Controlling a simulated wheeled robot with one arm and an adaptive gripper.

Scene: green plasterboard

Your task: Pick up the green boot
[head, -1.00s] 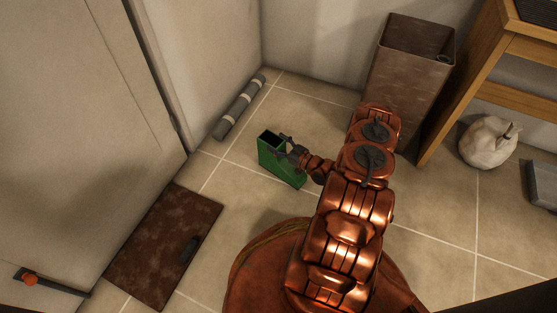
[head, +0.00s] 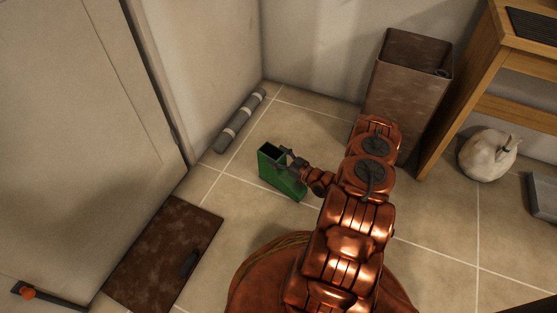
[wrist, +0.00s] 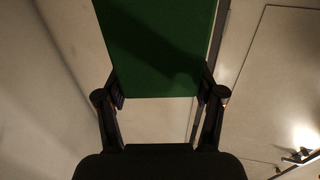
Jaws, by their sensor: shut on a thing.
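The green boot (head: 283,183) is a boxy, open-topped green shape near the middle of the head view, over the tiled floor. My gripper (head: 287,160) reaches it from the right and is shut on its upper part. In the wrist view the boot (wrist: 160,50) fills the top centre as a flat green face. The two fingers of my gripper (wrist: 160,97) press on its left and right edges. Whether its base touches the floor is hard to tell.
A grey roll (head: 240,120) lies along the wall behind the boot. A brown panel (head: 160,250) lies at the lower left. A tall brown bin (head: 408,85), a wooden table (head: 470,90) and a pale pear-shaped object (head: 487,153) stand right.

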